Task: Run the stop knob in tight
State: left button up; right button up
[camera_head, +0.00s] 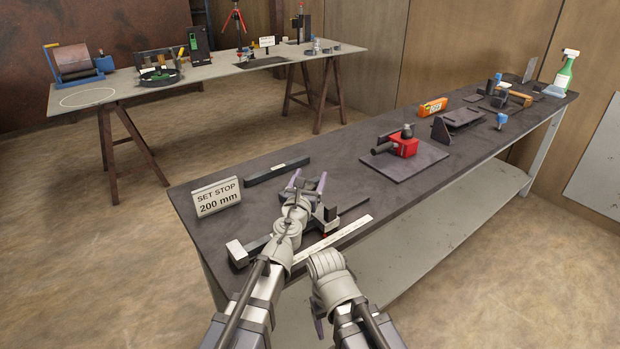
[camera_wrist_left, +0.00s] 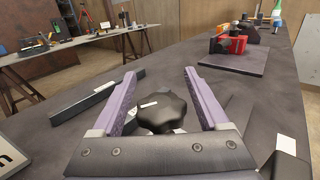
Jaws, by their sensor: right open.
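The black lobed stop knob (camera_wrist_left: 162,112) shows between the two purple fingers of my left gripper (camera_wrist_left: 166,88) in the left wrist view. These fingers are apart, with a clear gap on the knob's right side; whether the left finger touches it I cannot tell. In the head view my left gripper (camera_head: 309,181) is over the dark stop rail (camera_head: 353,203) at the bench's near end, and my wrist hides the knob.
A white rule (camera_head: 335,238) lies along the bench's front edge. A sign reading "SET STOP 200 mm" (camera_head: 217,198) stands at left, and a black bar (camera_head: 276,170) lies behind. A red tool (camera_head: 404,144) is on a dark plate (camera_head: 415,170) at right.

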pick_arm(q)
jog(key=c, duration=1.1)
jog(key=shift+h, duration=0.3)
jog(key=m+g+h, duration=0.1)
jog(key=m+h, duration=0.1)
jog(key=d+m+g+h, duration=0.1)
jog(key=m+h, duration=0.1)
jog(key=h, duration=0.1)
jog(key=m+g+h, duration=0.2)
jog(key=g, duration=0.1)
jog(key=m+g+h, duration=0.1)
jog(key=h, duration=0.1)
jog(key=shift+s+d+m, duration=0.3)
jog(key=m+g+h, duration=0.1)
jog(key=g, duration=0.1)
jog(key=m+g+h, duration=0.1)
jog(key=g, duration=0.1)
jog(key=s+m+g+h, duration=0.1)
jog(key=m, duration=0.1)
jog(key=shift+d+g, duration=0.3)
jog(key=shift+g, duration=0.1)
jog(key=shift+s+d+m+g+h, duration=0.1)
jog(key=shift+s+m+g+h, duration=0.15)
jog(key=shift+m+g, duration=0.45)
jog(key=shift+s+m+g+h, duration=0.2)
jog(key=shift+m+g, duration=0.2)
jog(key=shift+g, duration=0.6)
jog(key=shift+s, duration=0.15)
